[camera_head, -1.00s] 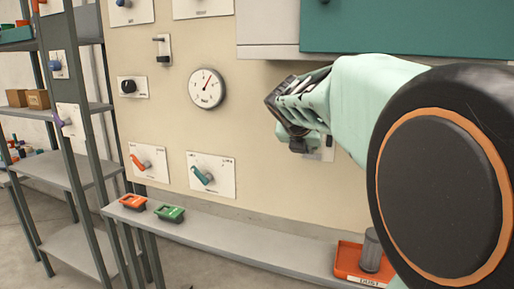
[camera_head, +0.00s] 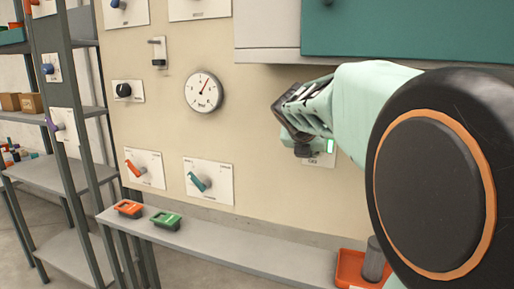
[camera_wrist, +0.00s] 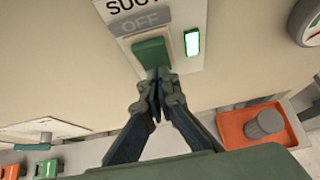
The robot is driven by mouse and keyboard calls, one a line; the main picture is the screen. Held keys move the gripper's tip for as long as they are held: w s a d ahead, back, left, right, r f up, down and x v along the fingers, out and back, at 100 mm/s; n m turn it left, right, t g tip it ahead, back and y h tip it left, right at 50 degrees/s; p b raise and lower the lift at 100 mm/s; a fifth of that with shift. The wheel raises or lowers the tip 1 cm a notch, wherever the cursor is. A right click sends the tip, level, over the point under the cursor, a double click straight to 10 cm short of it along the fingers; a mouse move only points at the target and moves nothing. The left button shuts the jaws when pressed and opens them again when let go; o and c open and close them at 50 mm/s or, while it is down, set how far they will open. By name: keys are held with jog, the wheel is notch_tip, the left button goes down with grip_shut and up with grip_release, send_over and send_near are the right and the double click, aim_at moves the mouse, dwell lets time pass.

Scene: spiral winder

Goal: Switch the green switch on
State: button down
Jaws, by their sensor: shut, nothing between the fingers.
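The green switch (camera_wrist: 152,52) is a rocker on a pale wall plate. The word OFF stands beside it, with a partly cut-off label beyond.
Left of the plate are a round gauge (camera_head: 203,91), a teal lever (camera_head: 199,182) and an orange lever (camera_head: 133,168). On the ledge (camera_head: 230,245) below sit orange and green boxes (camera_head: 166,220) and an orange tray (camera_head: 350,268) with a grey cylinder. A cabinet (camera_head: 400,30) overhangs above.

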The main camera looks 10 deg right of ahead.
jog(key=shift+r, duration=0.2)
jog(key=shift+r+p, duration=0.85)
jog(key=shift+p, duration=0.15)
jog(key=shift+f, duration=0.1)
